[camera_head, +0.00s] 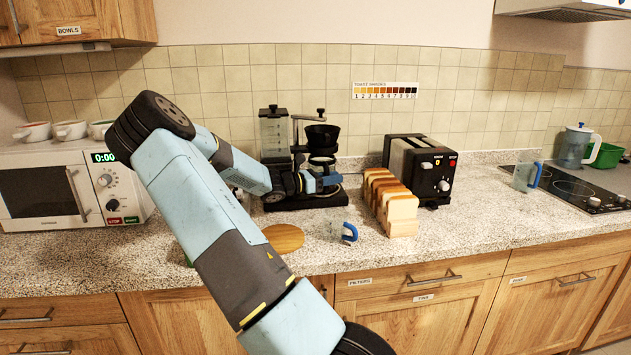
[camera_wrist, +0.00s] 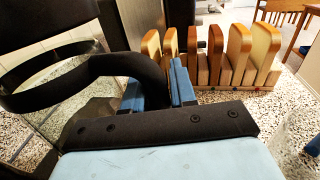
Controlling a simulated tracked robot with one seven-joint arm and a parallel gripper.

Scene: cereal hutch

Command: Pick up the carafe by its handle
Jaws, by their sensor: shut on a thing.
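The carafe (camera_wrist: 62,92) fills the left of the wrist view as clear glass with a black band and a black handle (camera_wrist: 128,66). My gripper (camera_wrist: 160,88) has its blue fingers shut on that handle. In the head view my gripper (camera_head: 328,181) is at the front of the black coffee maker (camera_head: 272,140), under its filter cone.
Bread slices (camera_head: 392,204) stand in a row right of my gripper, with a toaster (camera_head: 420,168) behind. A clear cup with a blue handle (camera_head: 349,233) and a round wooden board (camera_head: 284,238) are in front. A microwave (camera_head: 60,190) stands left, a hob (camera_head: 575,187) right.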

